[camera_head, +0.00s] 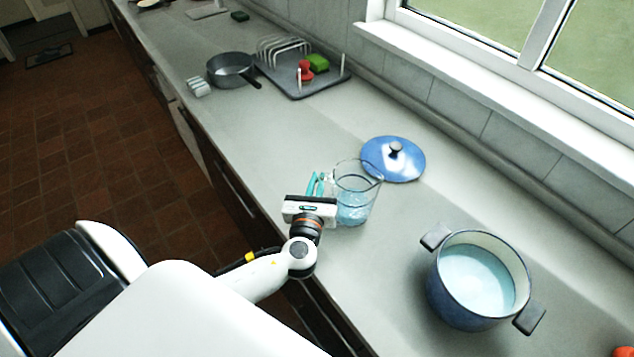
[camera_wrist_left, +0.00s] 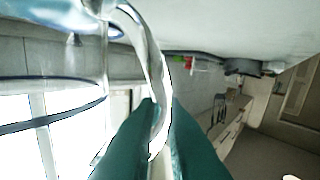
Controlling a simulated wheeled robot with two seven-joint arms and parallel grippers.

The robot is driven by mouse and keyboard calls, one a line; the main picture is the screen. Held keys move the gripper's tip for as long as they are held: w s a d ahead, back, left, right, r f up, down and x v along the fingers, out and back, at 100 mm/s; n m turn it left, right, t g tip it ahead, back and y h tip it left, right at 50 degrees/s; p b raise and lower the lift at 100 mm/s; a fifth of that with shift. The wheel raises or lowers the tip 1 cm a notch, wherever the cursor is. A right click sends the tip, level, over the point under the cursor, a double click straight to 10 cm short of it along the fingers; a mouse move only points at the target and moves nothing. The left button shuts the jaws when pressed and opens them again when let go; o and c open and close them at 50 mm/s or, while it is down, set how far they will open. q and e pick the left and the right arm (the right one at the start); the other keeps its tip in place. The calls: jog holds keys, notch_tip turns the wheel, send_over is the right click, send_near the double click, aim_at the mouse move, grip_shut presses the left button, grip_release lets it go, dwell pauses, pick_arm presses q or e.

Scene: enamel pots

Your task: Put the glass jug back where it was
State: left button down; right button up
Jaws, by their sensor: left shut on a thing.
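The glass jug (camera_head: 356,194) is clear with some pale blue liquid low inside. It is upright, on or just above the counter; I cannot tell which. My left gripper (camera_head: 317,184) is at the jug's left side, its teal fingers shut on the handle. In the left wrist view the fingers (camera_wrist_left: 160,125) close around the clear curved handle (camera_wrist_left: 150,50), with the jug (camera_wrist_left: 60,95) at the left. The blue enamel pot (camera_head: 478,280) stands at the lower right, uncovered, with pale blue liquid inside. My right gripper is not in view.
The blue lid (camera_head: 393,159) lies on the counter just behind the jug. A grey pan (camera_head: 231,69) and a drying tray (camera_head: 304,82) with a rack and red and green items are farther along. The counter (camera_head: 290,135) between the tray and jug is clear.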

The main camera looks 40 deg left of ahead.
pick_arm(q)
jog(key=shift+f, duration=0.1)
jog(key=c, duration=1.5)
grip_release()
jog(key=shift+s, duration=0.1)
jog(key=b+v, duration=0.2)
jog(key=v, duration=0.9)
jog(key=shift+s+d+b, duration=0.25)
jog(key=shift+s+b, duration=0.1)
jog(key=shift+s, duration=0.1)
